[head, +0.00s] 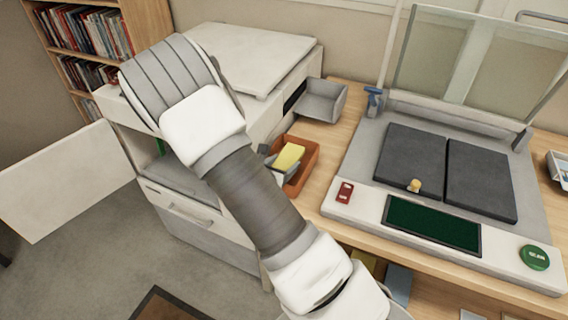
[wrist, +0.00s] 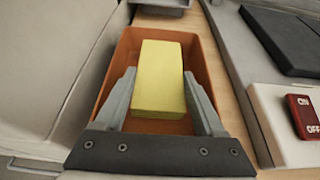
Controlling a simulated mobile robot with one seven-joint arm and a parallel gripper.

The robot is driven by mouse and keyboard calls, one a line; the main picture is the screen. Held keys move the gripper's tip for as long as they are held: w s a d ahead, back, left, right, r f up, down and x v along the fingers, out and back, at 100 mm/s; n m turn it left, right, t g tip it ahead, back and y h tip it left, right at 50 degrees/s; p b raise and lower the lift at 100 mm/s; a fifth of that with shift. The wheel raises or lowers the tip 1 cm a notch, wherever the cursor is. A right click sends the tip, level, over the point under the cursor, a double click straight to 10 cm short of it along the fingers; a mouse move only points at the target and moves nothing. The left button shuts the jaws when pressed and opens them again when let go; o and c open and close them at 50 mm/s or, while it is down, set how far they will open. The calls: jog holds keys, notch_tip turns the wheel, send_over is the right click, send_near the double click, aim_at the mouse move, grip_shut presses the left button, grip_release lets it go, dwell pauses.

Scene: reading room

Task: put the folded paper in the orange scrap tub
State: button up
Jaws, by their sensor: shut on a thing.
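The folded paper is a yellow block (wrist: 160,78), also seen in the head view (head: 289,157). My gripper (wrist: 160,92) is shut on it, with one grey finger at each long side. The orange scrap tub (wrist: 204,62) lies behind and below the paper in the wrist view. In the head view the tub (head: 309,163) stands on the wooden desk, partly hidden by my arm. The paper is over the tub's opening. I cannot tell whether it touches the tub floor.
A grey scanner (head: 352,150) with dark pads and an open glass lid stands right of the tub. A red switch (wrist: 306,116) is on its front. A white copier (head: 255,55) with an open door is at the left. A grey tray (head: 320,100) sits behind the tub.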

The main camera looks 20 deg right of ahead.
jog(key=shift+f+b, duration=0.6)
jog(key=o, duration=1.3)
